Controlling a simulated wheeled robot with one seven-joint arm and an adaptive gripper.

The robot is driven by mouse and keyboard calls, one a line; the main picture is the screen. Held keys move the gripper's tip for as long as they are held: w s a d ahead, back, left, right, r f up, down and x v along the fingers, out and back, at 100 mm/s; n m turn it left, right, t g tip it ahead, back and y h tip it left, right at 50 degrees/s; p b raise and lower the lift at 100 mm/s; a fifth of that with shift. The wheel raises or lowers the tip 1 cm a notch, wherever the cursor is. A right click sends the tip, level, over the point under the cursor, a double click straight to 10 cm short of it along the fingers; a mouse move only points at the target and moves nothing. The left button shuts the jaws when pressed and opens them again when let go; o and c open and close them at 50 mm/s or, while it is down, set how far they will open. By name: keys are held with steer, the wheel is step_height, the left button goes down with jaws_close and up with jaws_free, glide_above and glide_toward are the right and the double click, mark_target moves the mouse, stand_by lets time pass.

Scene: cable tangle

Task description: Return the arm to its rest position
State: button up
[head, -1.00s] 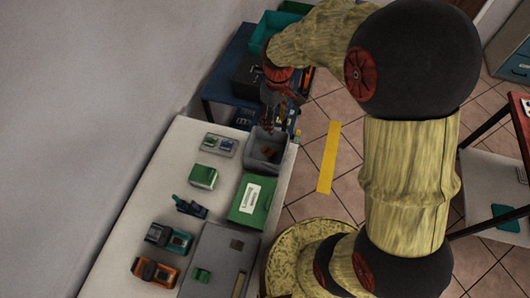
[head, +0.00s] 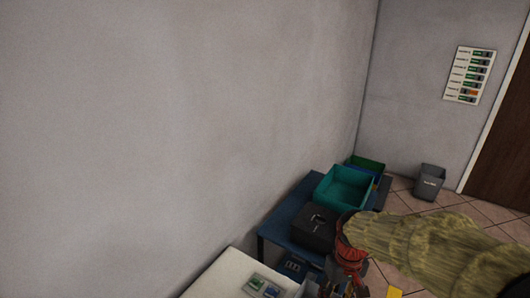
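My arm comes in from the lower right. Its tan link leads to a red and dark wrist near the bottom edge. My gripper (head: 338,289) is at the bottom edge, beside the far end of the white worktable (head: 222,280). Its fingers are small and partly cut off, so I cannot tell whether they are open or shut, or whether they hold anything.
A small tray (head: 263,287) with green and blue pieces lies on the worktable. Beyond is a blue table (head: 277,233) with a black box (head: 313,231) and teal bin (head: 346,188). A grey bin (head: 430,182) stands by the far wall, with a chart (head: 470,75) above.

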steer(key=s+r+m+t+b, duration=0.2)
steer(key=s+r+t+b, duration=0.2)
steer(key=s+r, duration=0.8)
steer(key=shift+s+a+r+t, duration=0.35)
steer(key=shift+s+t, duration=0.15)
steer(key=shift+t, duration=0.4)
steer(key=shift+a, duration=0.1)
